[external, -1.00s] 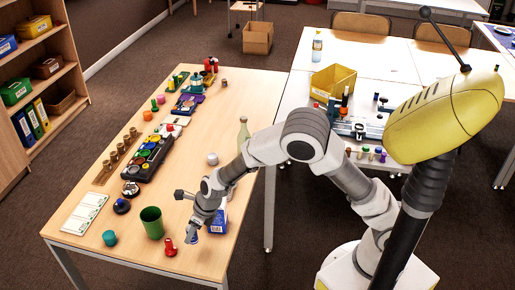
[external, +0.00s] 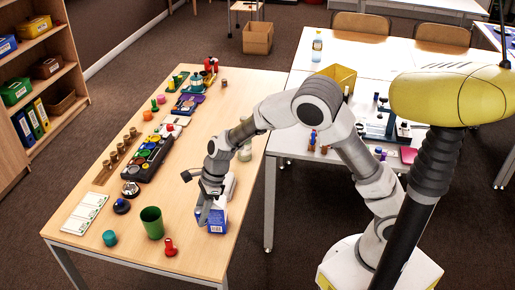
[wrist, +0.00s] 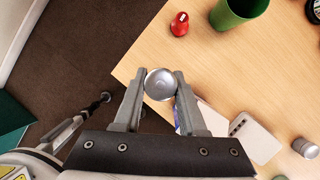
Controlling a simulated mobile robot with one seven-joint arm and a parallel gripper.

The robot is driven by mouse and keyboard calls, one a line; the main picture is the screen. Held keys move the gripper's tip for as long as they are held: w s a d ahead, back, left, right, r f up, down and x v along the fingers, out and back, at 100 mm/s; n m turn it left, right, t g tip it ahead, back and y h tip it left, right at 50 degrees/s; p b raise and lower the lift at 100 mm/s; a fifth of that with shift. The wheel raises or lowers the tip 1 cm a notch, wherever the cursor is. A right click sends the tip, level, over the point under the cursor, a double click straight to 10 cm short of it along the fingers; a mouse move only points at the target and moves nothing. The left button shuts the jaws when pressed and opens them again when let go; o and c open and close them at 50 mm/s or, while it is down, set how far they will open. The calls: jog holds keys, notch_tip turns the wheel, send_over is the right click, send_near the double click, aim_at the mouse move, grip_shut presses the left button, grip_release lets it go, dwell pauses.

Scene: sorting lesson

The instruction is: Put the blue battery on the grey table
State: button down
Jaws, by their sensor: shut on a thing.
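My gripper (wrist: 160,88) is shut on a round object with a silver end face, which I take to be the blue battery (wrist: 160,84). Its end faces the wrist camera, and its blue side is hidden there. In the external view my gripper (external: 203,216) points down over the near right part of the wooden table, in front of a blue and white box; the battery is hard to make out there. The grey table (external: 380,62) stands to the right of the wooden table, with a pale top.
On the wooden table (external: 215,255), the blue and white box (external: 217,222), green cup (external: 152,222) and red piece (external: 170,247) are close to my gripper. A yellow bin (external: 335,76) and several small items occupy the grey table's near part; its far part is mostly clear.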

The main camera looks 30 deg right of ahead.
jog(key=w+d+r+n+g+h+p, duration=0.2)
jog(key=d+n+g+h+p, duration=0.3)
jog(key=d+n, duration=2.2)
jog(key=w+d+f+m+t+y+b, duration=0.2)
jog(key=w+d+m, duration=0.1)
jog(key=d+m, duration=0.65)
jog(key=w+d+f+m+t+y+b, duration=0.1)
jog(key=w+d+f+m+t+b, duration=0.2)
jog(key=d+m, duration=0.6)
jog(key=w+d+f+m+t+y+b, duration=0.15)
jog(key=w+d+m, duration=0.25)
jog(key=d+m, duration=0.55)
jog(key=d+m+t+h+b, duration=0.3)
jog(key=d+m+h+b, duration=0.35)
jog(key=d+m, duration=1.5)
jog(key=f+b, duration=0.4)
jog(key=f, duration=0.1)
jog(key=d+f+b, duration=0.1)
jog(key=f+b, duration=0.1)
jog(key=shift+w+f+b, duration=0.1)
jog(key=shift+f+b, duration=0.1)
jog(key=shift+b, duration=0.2)
jog(key=shift+f, duration=0.35)
